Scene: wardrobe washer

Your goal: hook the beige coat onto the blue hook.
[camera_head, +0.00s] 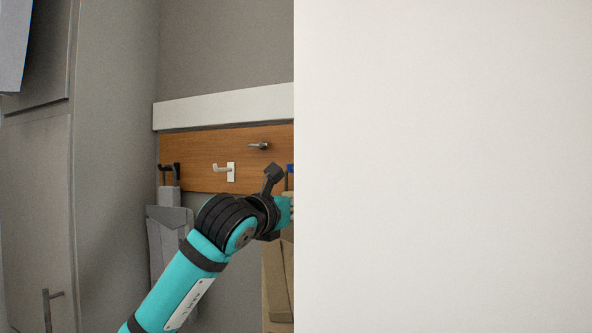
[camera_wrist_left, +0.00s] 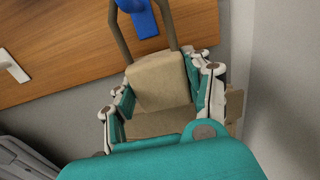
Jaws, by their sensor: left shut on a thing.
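The beige coat (camera_head: 278,285) is partly hidden behind a white panel in the head view. In the left wrist view my left gripper (camera_wrist_left: 161,92) is shut on the coat's upper part (camera_wrist_left: 158,78), with a finger on each side. Two brown strands of its hanging loop (camera_wrist_left: 170,25) run up out of the picture. The blue hook (camera_wrist_left: 141,18) on the wooden board shows between these strands. The loop's top is cut off, so I cannot tell whether it is around the hook. A sliver of the blue hook (camera_head: 290,169) shows in the head view. My right gripper is not in view.
The wooden board (camera_head: 200,150) also carries a white hook (camera_head: 230,172), a silver hook (camera_head: 259,145) and a dark hook (camera_head: 170,170). A grey coat (camera_head: 170,222) hangs below the dark one. The white panel (camera_head: 440,170) blocks the right half of the head view.

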